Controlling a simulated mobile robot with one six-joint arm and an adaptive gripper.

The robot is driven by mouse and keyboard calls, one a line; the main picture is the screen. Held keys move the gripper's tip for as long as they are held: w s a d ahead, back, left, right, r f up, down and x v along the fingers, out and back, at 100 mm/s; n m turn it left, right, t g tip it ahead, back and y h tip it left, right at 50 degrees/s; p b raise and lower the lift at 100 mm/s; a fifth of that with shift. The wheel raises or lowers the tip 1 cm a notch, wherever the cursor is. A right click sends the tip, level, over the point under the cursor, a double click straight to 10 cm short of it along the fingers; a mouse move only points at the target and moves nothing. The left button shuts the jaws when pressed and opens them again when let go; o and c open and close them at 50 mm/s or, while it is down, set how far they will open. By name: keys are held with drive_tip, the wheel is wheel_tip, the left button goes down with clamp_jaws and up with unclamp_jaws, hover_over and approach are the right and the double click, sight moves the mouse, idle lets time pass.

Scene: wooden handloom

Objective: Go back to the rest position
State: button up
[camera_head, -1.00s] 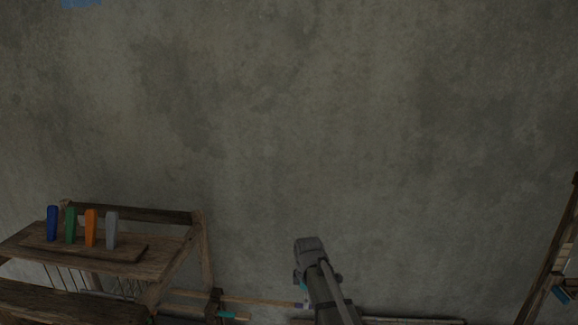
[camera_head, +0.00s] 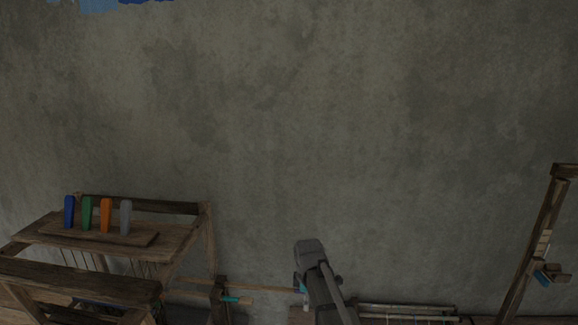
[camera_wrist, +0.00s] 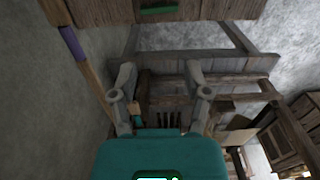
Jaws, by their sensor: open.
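My gripper (camera_wrist: 160,95) shows in the wrist view with its two grey fingers apart and nothing between them. Behind the fingers in that view are wooden frame beams (camera_wrist: 210,60). In the head view my arm stands at the bottom centre, in front of the grey wall, right of the wooden loom (camera_head: 208,240). The gripper's fingertips cannot be made out there.
A shelf board (camera_head: 165,236) on the loom at left carries blue, green, orange and grey upright pieces. A wooden post (camera_head: 530,245) stands at far right. Rods (camera_head: 405,308) lie low, right of my arm. The wall (camera_head: 380,130) above is bare.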

drive_tip(key=s+d+f+m+b, duration=0.5)
drive_tip(key=s+d+m, duration=0.1)
drive_tip(key=s+m, duration=0.2)
drive_tip(key=s+d+f+m+b, duration=0.5)
drive_tip(key=s+m, duration=0.3)
drive_tip(key=s, duration=0.1)
drive_tip(key=shift+d+m, duration=0.3)
drive_tip(key=shift+d, duration=0.05)
idle(0.9)
